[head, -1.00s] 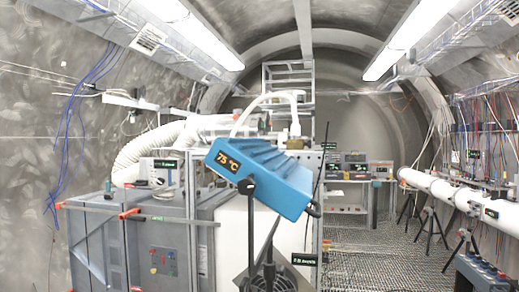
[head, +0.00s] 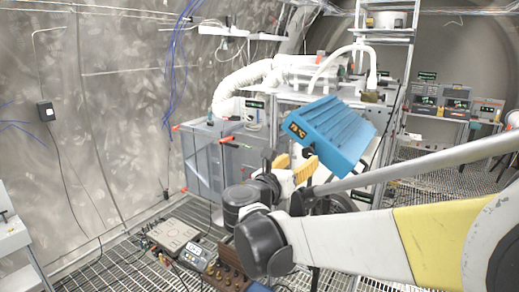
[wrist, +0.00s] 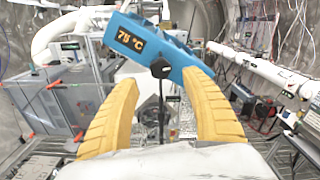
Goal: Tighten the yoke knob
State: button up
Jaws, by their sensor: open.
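A blue ribbed unit (head: 335,133) with an orange "75 °C" display hangs tilted on a stand in the head view. It fills the top middle of the wrist view (wrist: 180,62). The black yoke knob (wrist: 160,68) is on the unit's near side, above a dark upright rod. In the head view, the knob (head: 308,151) is small and close to my fingers. My gripper (wrist: 160,84) has two yellow fingers spread wide, with the knob showing between their tips. No contact is visible. In the head view my gripper (head: 297,165) is just below the unit, partly overlapped by my wrist.
Grey cabinets (head: 205,165) with red clamps stand behind to the left. A white ribbed duct (head: 235,90) runs above them. Boxes and instruments (head: 175,235) lie on the grated floor at front left. A white pipe (wrist: 255,65) on tripods is at right.

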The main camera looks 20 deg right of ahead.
aim_at(307, 155)
jog(key=p+x, duration=0.1)
jog(key=x, duration=0.5)
jog(key=shift+w+d, duration=0.1)
jog(key=shift+d, duration=0.2)
jog(key=shift+a, duration=0.1)
jog(key=c, duration=1.2)
